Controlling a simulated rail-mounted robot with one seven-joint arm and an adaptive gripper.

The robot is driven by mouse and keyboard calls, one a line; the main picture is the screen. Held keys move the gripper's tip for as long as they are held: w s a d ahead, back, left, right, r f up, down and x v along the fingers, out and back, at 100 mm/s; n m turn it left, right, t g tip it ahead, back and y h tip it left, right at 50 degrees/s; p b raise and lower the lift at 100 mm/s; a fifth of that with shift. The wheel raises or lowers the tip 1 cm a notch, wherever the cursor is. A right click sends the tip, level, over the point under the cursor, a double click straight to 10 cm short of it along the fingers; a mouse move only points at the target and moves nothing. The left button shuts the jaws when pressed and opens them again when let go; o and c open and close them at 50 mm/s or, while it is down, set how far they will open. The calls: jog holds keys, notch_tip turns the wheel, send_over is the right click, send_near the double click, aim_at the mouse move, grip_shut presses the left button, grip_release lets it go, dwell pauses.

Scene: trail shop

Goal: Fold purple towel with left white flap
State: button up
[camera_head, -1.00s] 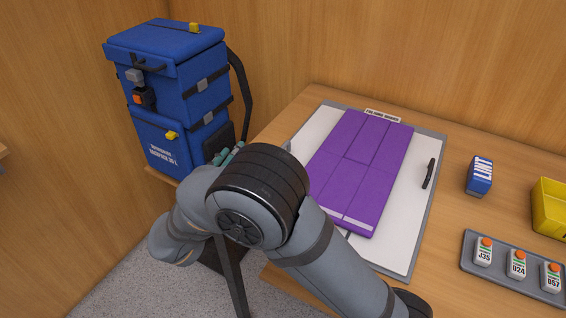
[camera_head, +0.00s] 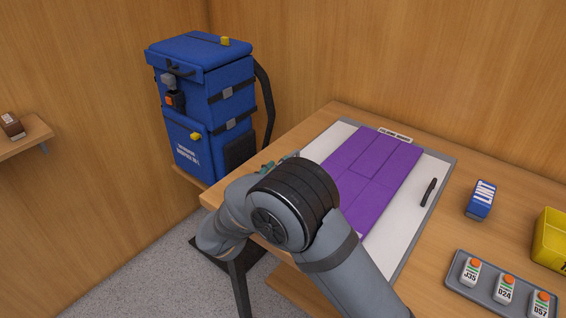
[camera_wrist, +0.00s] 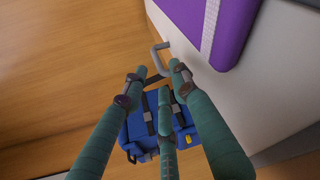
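The purple towel (camera_head: 375,172) lies flat on the folding board, with fold lines across it. The left white flap (camera_head: 334,146) shows as a strip along the towel's left side; my arm hides its near part. In the wrist view a grey loop handle (camera_wrist: 156,57) sticks out from the white panel (camera_wrist: 180,35), and the towel (camera_wrist: 232,30) lies beyond it. My gripper (camera_wrist: 160,72) has its teal fingers spread, with the tips close to the handle. Contact cannot be told. In the head view my gripper (camera_head: 280,162) is mostly hidden behind my arm at the board's left edge.
A black handle (camera_head: 429,192) is on the board's right side. A blue LINT box (camera_head: 481,200), a yellow bin (camera_head: 549,240) and a grey tray (camera_head: 460,283) of labelled pieces stand to the right. A blue backpack (camera_head: 205,105) stands behind left, close to the table.

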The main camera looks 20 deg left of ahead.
jog(key=shift+x, duration=2)
jog(key=shift+c, duration=0.3)
grip_shut()
jog(key=shift+f, duration=0.1)
